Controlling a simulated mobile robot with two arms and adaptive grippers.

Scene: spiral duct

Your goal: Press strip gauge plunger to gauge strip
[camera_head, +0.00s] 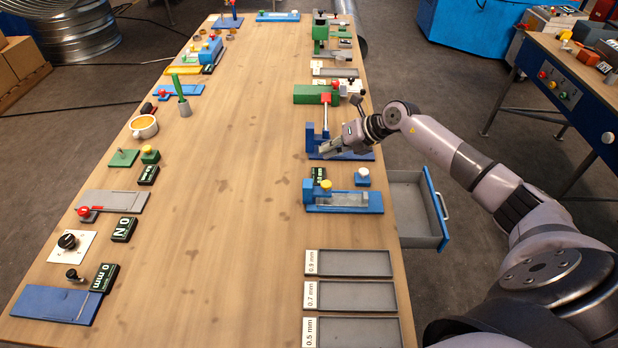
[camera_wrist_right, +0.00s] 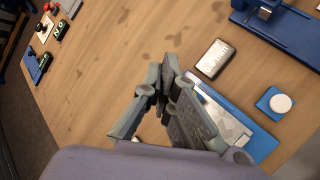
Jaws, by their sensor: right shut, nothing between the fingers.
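The strip gauge is a blue base (camera_head: 320,209) on the right side of the bench, with a grey strip (camera_head: 350,199) on it. Its yellow-topped plunger (camera_head: 325,185) stands at the left end. A small dark display (camera_head: 319,175) is just behind; it also shows in the wrist view (camera_wrist_right: 215,59). My right gripper (camera_head: 328,149) is shut and empty above the bench, behind the gauge and close to the blue lever device. In the wrist view its fingers (camera_wrist_right: 167,68) cover part of the gauge base (camera_wrist_right: 262,147); the plunger is hidden there. My left gripper is not in view.
A blue block with a white button (camera_head: 362,177) stands right of the display. The blue device with a red-topped lever (camera_head: 325,100) is behind. An open drawer (camera_head: 410,205) juts out at the right. Labelled grey trays (camera_head: 350,263) lie in front. The bench middle is clear.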

